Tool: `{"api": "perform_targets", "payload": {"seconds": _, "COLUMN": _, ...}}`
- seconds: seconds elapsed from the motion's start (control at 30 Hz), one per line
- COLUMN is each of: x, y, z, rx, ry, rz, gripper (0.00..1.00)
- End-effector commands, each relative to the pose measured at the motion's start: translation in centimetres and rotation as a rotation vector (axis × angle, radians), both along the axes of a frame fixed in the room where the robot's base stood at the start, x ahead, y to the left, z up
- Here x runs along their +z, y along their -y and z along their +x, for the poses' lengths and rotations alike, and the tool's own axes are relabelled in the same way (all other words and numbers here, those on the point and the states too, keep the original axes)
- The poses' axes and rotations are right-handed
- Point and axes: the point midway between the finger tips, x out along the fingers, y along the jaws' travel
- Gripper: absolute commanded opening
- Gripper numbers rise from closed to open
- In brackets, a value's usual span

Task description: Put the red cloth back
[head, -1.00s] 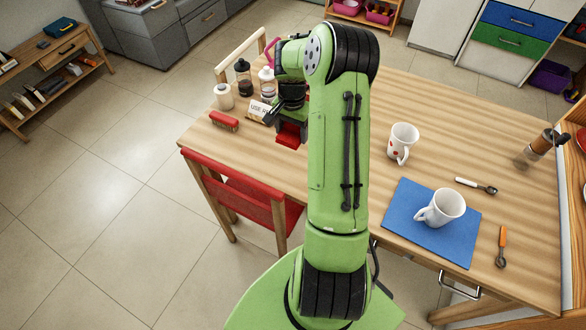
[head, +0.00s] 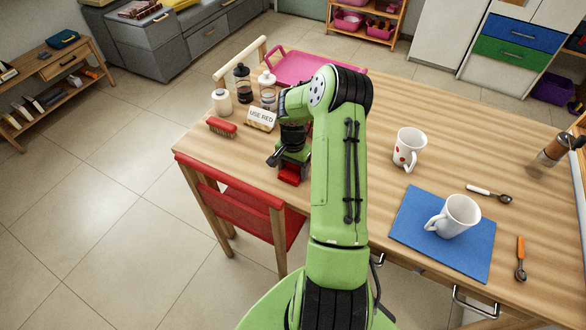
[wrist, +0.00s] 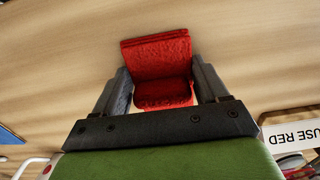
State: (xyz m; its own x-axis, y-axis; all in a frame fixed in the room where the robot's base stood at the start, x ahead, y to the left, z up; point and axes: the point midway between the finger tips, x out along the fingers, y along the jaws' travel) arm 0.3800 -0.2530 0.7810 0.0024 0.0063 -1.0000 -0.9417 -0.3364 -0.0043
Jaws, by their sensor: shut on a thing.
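The red cloth (head: 290,175) is folded into a small block. It shows in the wrist view (wrist: 160,58) between the two dark fingers of my gripper (wrist: 160,82). My gripper is shut on it, with part of the cloth sticking out past the fingertips. In the head view my gripper (head: 289,168) points down near the table's left front edge, partly hidden by my arm. I cannot tell whether the cloth touches the table. A small white sign reading "USE RED" (head: 262,119) stands behind and left of my gripper.
A red brush (head: 221,127), a white roll (head: 222,102) and lidded jars (head: 243,83) stand at the left. A pink tray (head: 290,67) lies behind. A dotted mug (head: 409,148) and a blue mat (head: 412,215) bearing a white mug (head: 457,214) are right. A red chair (head: 232,208) stands in front.

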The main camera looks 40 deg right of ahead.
Motion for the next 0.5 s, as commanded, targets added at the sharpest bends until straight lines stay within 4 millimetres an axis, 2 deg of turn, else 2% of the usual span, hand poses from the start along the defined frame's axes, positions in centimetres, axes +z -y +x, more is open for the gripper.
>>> {"api": "perform_targets", "payload": {"seconds": 0.23, "x": -0.28, "y": 0.02, "z": 0.01, "rx": 0.000, "ry": 0.000, "rz": -0.001, "gripper": 0.24}}
{"api": "perform_targets", "payload": {"seconds": 0.27, "x": -0.24, "y": 0.02, "z": 0.01, "rx": 0.000, "ry": 0.000, "rz": -0.001, "gripper": 0.76}}
{"api": "perform_targets", "payload": {"seconds": 0.4, "x": -0.19, "y": 0.03, "z": -0.04, "rx": 0.000, "ry": -0.001, "rz": 0.000, "gripper": 0.98}}
{"api": "perform_targets", "payload": {"seconds": 0.5, "x": -0.19, "y": 0.05, "z": -0.06, "rx": -0.001, "ry": -0.002, "rz": -0.001, "gripper": 0.99}}
